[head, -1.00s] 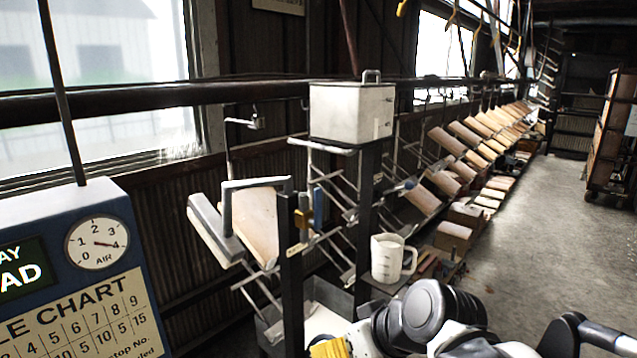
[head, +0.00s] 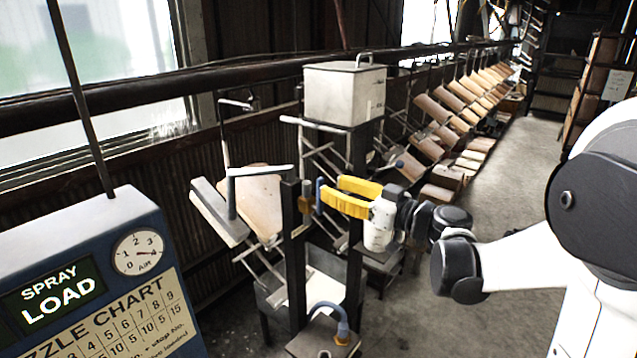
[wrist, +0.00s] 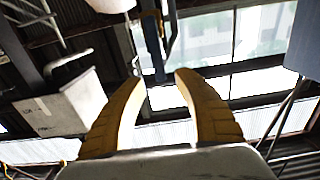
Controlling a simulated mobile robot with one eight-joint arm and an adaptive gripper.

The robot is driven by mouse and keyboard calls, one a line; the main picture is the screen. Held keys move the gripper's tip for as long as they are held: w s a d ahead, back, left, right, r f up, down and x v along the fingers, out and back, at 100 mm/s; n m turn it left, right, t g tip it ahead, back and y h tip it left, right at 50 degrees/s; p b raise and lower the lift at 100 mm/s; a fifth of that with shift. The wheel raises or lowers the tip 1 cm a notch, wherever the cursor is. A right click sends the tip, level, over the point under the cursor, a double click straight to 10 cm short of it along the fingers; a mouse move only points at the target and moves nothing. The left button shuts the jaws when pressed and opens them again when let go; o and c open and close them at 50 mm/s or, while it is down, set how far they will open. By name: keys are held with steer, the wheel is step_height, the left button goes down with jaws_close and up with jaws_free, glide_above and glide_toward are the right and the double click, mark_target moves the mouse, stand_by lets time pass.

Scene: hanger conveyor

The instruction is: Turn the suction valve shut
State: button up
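The suction valve is a small brass body (head: 306,197) on the side of a dark post, with a blue lever (head: 319,195) standing upright. In the wrist view the blue lever (wrist: 153,48) lies just beyond and between my fingertips. My gripper (head: 332,192) has two yellow fingers spread apart, pointing left at the valve; in the wrist view the gripper (wrist: 160,80) is open and empty. The fingertips look very close to the lever in the head view. I cannot tell whether they touch it.
A white tank (head: 345,98) stands above on a dark frame. Spray-coated boards (head: 258,205) hang left of the post. The spray panel (head: 95,290) fills the lower left. The floor at right is clear.

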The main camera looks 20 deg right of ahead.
mark_target(322, 183)
steer(key=x, duration=0.4)
steer(key=shift+w+a, duration=0.15)
steer(key=shift+w, duration=0.05)
jaws_close()
